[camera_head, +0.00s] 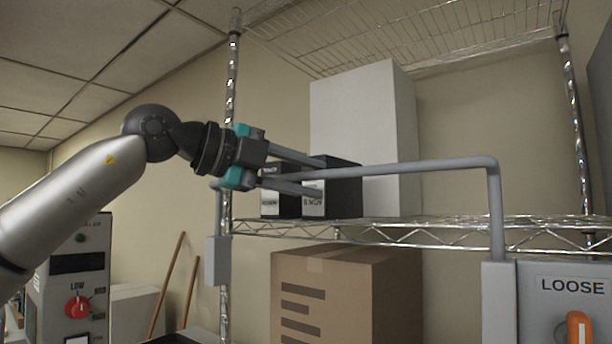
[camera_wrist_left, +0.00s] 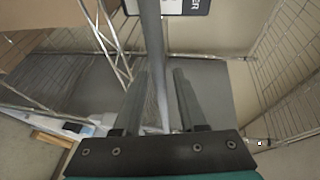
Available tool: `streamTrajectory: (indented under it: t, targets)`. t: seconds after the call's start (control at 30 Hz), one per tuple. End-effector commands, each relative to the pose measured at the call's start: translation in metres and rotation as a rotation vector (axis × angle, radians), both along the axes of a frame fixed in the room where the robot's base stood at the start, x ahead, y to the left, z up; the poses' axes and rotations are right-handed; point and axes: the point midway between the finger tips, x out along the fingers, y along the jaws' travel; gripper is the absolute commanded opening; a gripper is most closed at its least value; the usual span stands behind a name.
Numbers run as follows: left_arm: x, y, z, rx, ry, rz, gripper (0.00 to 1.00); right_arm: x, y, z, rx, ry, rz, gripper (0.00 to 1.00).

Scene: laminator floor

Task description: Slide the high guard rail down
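The high guard rail (camera_head: 425,167) is a grey round bar running level across the head view. At its right end it bends down into a grey housing (camera_head: 499,300), and at its left end it meets a grey post (camera_head: 217,262). My left gripper (camera_head: 322,176) reaches in from the left with its two fingers apart, one above and one below the rail's line. In the left wrist view the rail (camera_wrist_left: 151,45) passes between the spread fingers of the gripper (camera_wrist_left: 159,78), with a gap showing beside it. My right gripper is not in view.
A wire shelf (camera_head: 400,233) behind the rail holds black boxes (camera_head: 344,188) and a tall white box (camera_head: 365,120). A cardboard box (camera_head: 345,290) stands below. A panel marked LOOSE (camera_head: 572,287) is at right, and a control box with a red knob (camera_head: 78,307) is at left.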

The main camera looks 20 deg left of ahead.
Motion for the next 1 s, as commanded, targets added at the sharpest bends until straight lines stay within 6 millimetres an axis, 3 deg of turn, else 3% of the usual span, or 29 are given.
streamTrajectory:
  t: [0.07,0.33,1.0]
  targets:
    - [-0.0001,0.0001,0.0000,0.000,0.000,0.000,0.30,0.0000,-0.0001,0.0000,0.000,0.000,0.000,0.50]
    - [-0.0002,0.0002,0.0002,0.000,0.000,0.000,0.00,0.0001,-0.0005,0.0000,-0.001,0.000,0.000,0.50]
    - [-0.0003,0.0003,0.0003,0.000,0.000,0.000,0.00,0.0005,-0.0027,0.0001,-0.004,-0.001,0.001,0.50]
